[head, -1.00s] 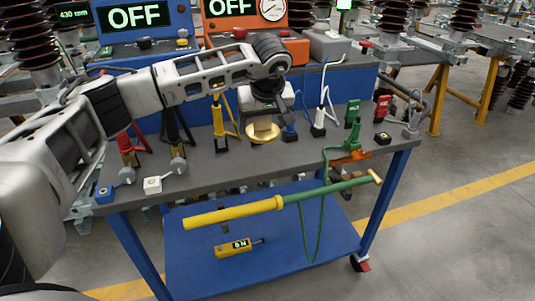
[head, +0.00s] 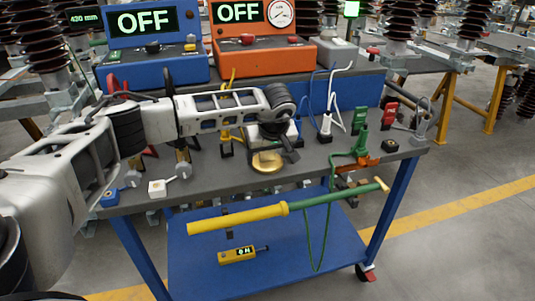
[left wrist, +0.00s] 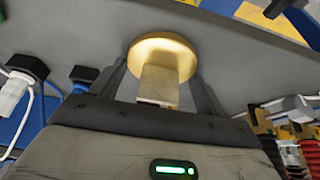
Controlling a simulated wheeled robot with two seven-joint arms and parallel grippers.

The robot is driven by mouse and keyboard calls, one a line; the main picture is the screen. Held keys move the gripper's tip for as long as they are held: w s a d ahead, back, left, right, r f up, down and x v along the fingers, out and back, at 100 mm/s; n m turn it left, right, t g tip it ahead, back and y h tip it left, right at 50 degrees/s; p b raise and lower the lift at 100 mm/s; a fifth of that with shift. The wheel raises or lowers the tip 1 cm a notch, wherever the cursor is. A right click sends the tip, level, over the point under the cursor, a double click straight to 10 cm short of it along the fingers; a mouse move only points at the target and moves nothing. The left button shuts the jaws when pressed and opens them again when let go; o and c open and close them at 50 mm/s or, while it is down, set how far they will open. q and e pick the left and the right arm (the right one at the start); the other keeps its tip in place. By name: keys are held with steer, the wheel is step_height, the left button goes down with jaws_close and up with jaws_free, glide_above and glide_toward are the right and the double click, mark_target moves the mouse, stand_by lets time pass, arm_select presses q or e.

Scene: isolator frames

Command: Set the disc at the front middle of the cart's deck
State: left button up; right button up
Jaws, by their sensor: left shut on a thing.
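The brass-coloured disc (head: 267,163) has a pale block-like stem on its upper side. It is near the front edge of the cart's grey deck (head: 222,178), around the middle of its width. My left gripper (head: 270,148) is above it, shut on the stem. In the left wrist view the disc (left wrist: 160,52) shows beyond the fingertips, with the stem between the fingers. I cannot tell whether the disc touches the deck. My right gripper is not in view.
A green clamp (head: 358,145) and a black block (head: 390,146) stand on the deck's right. A white-topped block (head: 157,188) is at the front left. Blue (head: 150,70) and orange (head: 250,62) OFF boxes stand behind.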

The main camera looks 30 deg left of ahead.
arm_select(q)
steer(key=o, duration=1.4)
steer(key=shift+o, duration=0.2)
steer(key=shift+r, duration=0.1)
